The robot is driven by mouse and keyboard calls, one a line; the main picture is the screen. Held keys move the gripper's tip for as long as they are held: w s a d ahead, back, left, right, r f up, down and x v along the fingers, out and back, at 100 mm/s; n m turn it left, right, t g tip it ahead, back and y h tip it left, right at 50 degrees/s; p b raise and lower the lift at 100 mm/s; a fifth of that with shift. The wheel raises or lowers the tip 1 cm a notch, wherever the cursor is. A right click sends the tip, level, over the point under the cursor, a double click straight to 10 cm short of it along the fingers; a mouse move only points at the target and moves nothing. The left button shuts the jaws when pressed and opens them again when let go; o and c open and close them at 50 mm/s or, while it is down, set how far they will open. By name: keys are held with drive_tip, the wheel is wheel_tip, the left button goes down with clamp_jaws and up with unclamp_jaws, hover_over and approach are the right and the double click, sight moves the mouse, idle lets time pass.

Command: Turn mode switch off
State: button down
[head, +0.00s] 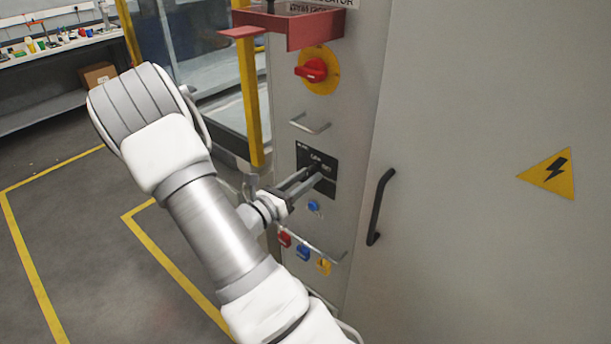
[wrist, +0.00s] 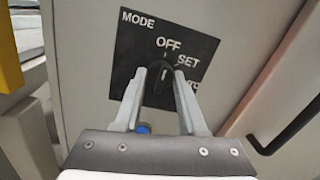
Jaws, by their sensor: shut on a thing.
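The mode switch is a small dark knob (wrist: 159,77) on a black label plate (wrist: 200,47), marked MODE, OFF and SET, with a third label partly hidden by a finger. My gripper (wrist: 161,80) is shut on the knob, one finger on each side. The knob stands roughly upright in the wrist view, its upper end near a white tick under OFF; its exact setting is hard to tell. In the head view my gripper (head: 312,175) reaches the black plate (head: 304,153) from the left and hides the knob.
A red rotary switch (head: 313,70) on a yellow disc sits above, under a red bracket (head: 300,29). A metal handle (head: 310,124) lies between. Below are a blue button (head: 314,206) and hanging red, blue and yellow padlocks (head: 303,253). A black door handle (head: 380,207) stands right.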

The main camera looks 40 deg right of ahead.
drive_tip(key=shift+c, duration=2.3)
unclamp_jaws()
drive_tip(key=a+f, duration=0.1)
drive_tip(key=a, duration=1.6)
drive_tip(key=shift+s+a, duration=0.2)
drive_tip(key=shift+s, duration=0.15)
drive_tip(key=s+a+r+m+g+y, duration=0.35)
drive_tip(key=s+r+m+y, duration=0.25)
drive_tip(key=s+m+y, duration=0.6)
drive_tip(key=a+r+m+t+y, duration=0.6)
drive_tip(key=a+r+m+t, duration=0.2)
drive_tip(key=a+r, duration=0.1)
drive_tip(key=shift+w+a+r+m+y, duration=0.3)
drive_tip(key=shift+a+r+m, duration=0.1)
drive_tip(key=shift+a, duration=0.1)
